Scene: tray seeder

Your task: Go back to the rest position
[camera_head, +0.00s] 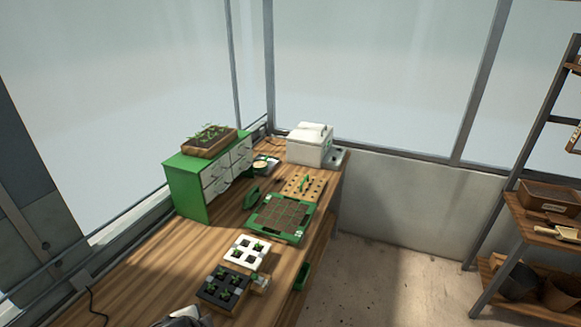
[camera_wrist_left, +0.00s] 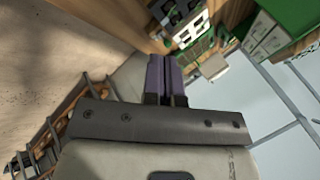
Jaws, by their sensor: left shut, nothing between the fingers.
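My left gripper (camera_wrist_left: 166,80) shows in the left wrist view, with its two purple fingers side by side and shut, nothing between them. It is in the air, apart from the workbench, which appears tilted at the top of that view. A grey part of me shows at the bottom edge of the head view, but I cannot make out the gripper there. My right gripper is in neither view.
The wooden workbench (camera_head: 150,262) holds a green drawer cabinet (camera_head: 187,190), a white machine (camera_head: 309,148), a green-framed seed tray (camera_head: 262,232), a white seedling tray (camera_head: 233,253) and a black one (camera_head: 207,290). A shelf rack (camera_head: 512,207) stands right; the floor (camera_head: 385,275) between is clear.

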